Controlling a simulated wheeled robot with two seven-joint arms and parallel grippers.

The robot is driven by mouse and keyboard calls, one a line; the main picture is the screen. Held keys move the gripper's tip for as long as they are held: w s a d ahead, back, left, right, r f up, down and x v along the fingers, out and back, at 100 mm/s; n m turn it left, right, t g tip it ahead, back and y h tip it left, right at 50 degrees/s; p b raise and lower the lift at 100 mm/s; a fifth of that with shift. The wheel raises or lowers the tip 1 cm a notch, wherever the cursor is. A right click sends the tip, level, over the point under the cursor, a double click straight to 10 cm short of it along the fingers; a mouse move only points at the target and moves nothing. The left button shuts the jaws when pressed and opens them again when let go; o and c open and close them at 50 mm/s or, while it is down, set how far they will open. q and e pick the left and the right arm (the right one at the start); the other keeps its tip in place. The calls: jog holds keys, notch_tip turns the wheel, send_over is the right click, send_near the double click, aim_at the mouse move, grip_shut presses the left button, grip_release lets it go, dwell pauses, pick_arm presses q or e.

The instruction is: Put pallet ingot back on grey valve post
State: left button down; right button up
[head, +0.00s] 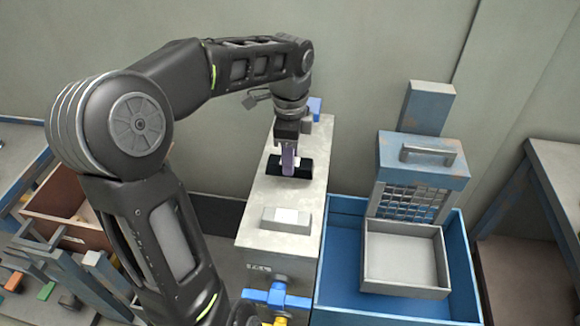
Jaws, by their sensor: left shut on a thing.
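The grey valve post (258,190) is a tall pale block with a blue valve (277,296) on its front. My right gripper is not in view.
A brown crate (60,195) and a cluttered rack stand at left. A worn table (555,155) stands at far right.

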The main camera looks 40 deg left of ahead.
pick_arm(q)
notch_tip(320, 180, down, 4)
jog(key=shift+r, duration=0.25)
jog(key=shift+f, duration=0.15)
jog(key=c, duration=0.9)
grip_release()
